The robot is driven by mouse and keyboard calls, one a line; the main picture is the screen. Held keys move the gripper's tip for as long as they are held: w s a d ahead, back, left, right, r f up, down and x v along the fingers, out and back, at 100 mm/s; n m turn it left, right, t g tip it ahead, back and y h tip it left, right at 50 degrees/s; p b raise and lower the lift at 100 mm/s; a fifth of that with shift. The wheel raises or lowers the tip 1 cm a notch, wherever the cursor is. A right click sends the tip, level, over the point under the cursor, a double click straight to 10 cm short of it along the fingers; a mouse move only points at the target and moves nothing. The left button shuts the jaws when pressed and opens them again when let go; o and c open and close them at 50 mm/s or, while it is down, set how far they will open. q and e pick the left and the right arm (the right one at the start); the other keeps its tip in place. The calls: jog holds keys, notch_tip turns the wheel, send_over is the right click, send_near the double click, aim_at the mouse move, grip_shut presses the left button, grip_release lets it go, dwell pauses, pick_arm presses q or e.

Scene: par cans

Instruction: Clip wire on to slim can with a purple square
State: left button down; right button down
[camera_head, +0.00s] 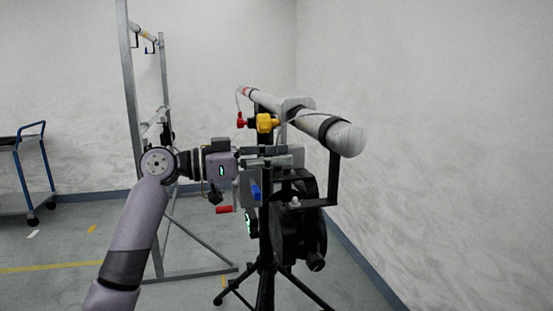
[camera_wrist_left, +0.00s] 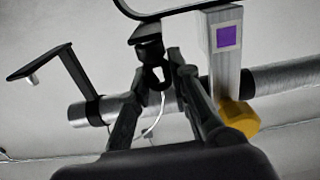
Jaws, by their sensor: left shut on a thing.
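A purple square (camera_wrist_left: 226,36) sits on a grey metal block (camera_wrist_left: 224,75) at the pale pipe in the left wrist view. In the head view, the black lamp can (camera_head: 298,222) hangs below the pipe; no purple square shows there. My left gripper (camera_head: 285,160) is at the top of the can, below the pipe. In the left wrist view its fingers (camera_wrist_left: 163,68) close around a small black clip (camera_wrist_left: 153,77). A thin white wire (camera_wrist_left: 155,124) curves down from near the clip. The exact contact with the can is hard to tell. My right gripper is not in view.
The pale pipe (camera_head: 335,135) runs across a black tripod stand (camera_head: 265,285). A yellow knob (camera_head: 266,123) and a red piece (camera_head: 240,123) sit near it. A grey metal frame (camera_head: 130,90) stands behind, a blue-railed cart (camera_head: 30,175) at far left.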

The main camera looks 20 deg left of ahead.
pick_arm(q)
jog(key=c, duration=1.4)
grip_release()
jog(key=v, duration=1.2)
